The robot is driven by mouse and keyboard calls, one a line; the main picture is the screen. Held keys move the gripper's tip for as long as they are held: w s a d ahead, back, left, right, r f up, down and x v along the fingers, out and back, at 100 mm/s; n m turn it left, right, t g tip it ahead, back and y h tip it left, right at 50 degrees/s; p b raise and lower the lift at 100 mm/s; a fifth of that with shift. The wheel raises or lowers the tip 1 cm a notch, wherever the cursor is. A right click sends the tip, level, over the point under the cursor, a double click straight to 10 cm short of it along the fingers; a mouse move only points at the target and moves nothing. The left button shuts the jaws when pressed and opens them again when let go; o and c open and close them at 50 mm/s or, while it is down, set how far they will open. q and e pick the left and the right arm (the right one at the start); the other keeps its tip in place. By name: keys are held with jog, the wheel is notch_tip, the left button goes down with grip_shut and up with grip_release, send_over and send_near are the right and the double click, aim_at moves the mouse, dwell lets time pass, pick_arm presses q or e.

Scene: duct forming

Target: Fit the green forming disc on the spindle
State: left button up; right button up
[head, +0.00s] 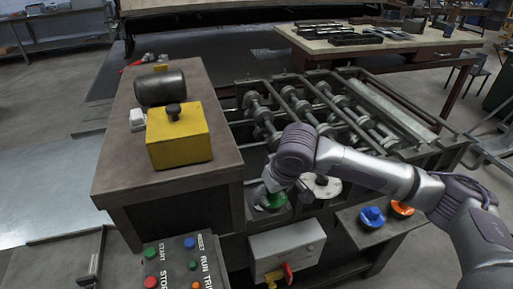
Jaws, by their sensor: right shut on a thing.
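My right gripper (264,193) reaches down in front of the machine and is shut on the green forming disc (274,202). The gripper and wrist hide part of the disc. Just right of it is a pale round plate (331,188) with a dark hub (321,180) standing at its middle, which looks like the spindle. The green disc is left of this hub and apart from it in the picture. My forearm partly covers the plate's upper edge. My left gripper is not in view.
A blue disc (372,217) and an orange disc (402,209) lie on a small side table (377,243) at right. The roller machine (320,108) stands behind. A brown bench (193,185) with a yellow block (179,141) is at left. A button panel (182,265) is in front.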

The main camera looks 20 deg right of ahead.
jog(key=w+r+n+y+p, duration=0.1)
jog(key=w+r+n+p, duration=0.2)
jog(key=w+p, duration=0.45)
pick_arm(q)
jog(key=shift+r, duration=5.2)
pick_arm(e)
jog(key=shift+n, duration=0.4)
jog(key=f+b, duration=0.7)
jog(key=shift+w+a, duration=0.1)
jog(key=shift+a, duration=0.15)
jog(key=shift+f, duration=0.8)
pick_arm(q)
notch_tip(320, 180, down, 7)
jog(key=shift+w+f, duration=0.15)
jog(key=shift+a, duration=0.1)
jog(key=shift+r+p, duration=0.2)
jog(key=shift+p, duration=0.1)
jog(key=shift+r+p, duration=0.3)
